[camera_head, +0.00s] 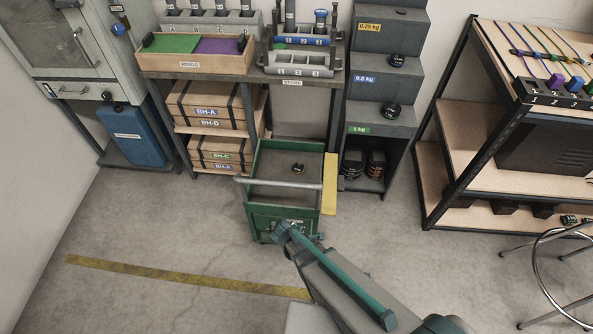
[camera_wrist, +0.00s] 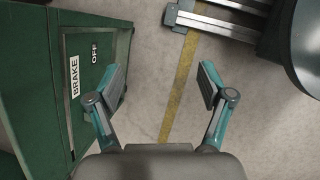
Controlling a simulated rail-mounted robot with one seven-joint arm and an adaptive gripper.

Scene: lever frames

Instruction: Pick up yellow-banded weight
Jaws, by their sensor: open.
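No yellow band can be made out on any weight at this size. A dark weight (camera_head: 397,60) sits on the stepped stand between the orange-yellow 0.25 kg label (camera_head: 369,26) and the blue 0.5 kg label. Another dark weight (camera_head: 392,109) sits one step lower, above the green 1 kg label. Small dark pieces (camera_head: 298,168) lie in the green cart (camera_head: 252,187). My gripper (camera_wrist: 161,82) is open and empty in the wrist view, beside the cart's green panel with BRAKE and OFF labels. In the head view my arm reaches the cart's front, and the fingers are not clear.
Several larger dark weights (camera_head: 365,165) stand in the stand's bottom bay. A bench (camera_head: 330,76) with trays and blocks stands behind the cart. A shelving rack (camera_head: 432,160) and a stool (camera_head: 545,270) are at right. The floor at left (camera_head: 130,230) is clear.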

